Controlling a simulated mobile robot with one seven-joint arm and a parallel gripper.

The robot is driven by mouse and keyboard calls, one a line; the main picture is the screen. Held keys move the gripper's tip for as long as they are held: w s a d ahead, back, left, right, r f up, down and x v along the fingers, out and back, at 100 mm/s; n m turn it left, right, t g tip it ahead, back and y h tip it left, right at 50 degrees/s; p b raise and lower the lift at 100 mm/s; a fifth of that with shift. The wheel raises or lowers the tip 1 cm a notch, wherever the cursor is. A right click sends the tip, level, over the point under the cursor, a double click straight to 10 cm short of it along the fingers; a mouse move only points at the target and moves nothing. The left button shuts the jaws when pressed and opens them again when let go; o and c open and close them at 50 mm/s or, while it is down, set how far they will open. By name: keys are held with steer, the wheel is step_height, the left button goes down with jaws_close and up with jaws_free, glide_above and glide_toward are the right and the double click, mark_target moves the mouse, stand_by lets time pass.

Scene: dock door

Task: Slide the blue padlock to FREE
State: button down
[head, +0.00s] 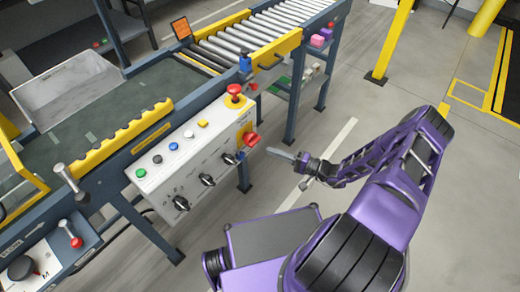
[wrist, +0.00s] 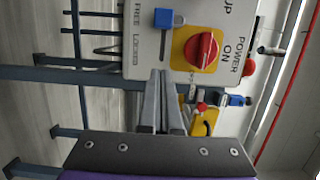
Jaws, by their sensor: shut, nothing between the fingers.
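The blue padlock (wrist: 170,18) is on the white control panel in the wrist view, at the upper end of a vertical slot. It is level with the word FREE at its left; LOCKED is printed lower down. In the head view it is a small blue spot (head: 240,156) near the panel's right end. My gripper (wrist: 163,73) is shut and empty. In the head view my gripper (head: 270,150) is right of the panel, with a visible gap.
A red power switch (wrist: 202,49) on a yellow plate sits right of the padlock. Black knobs (head: 208,180), coloured buttons and a red emergency button (head: 234,90) are on the control box. Conveyor legs stand below; the floor to the right is clear.

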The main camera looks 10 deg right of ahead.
steer(key=v, duration=0.4)
steer(key=shift+s+d, duration=0.1)
steer(key=shift+d, duration=0.05)
stand_by(0.4)
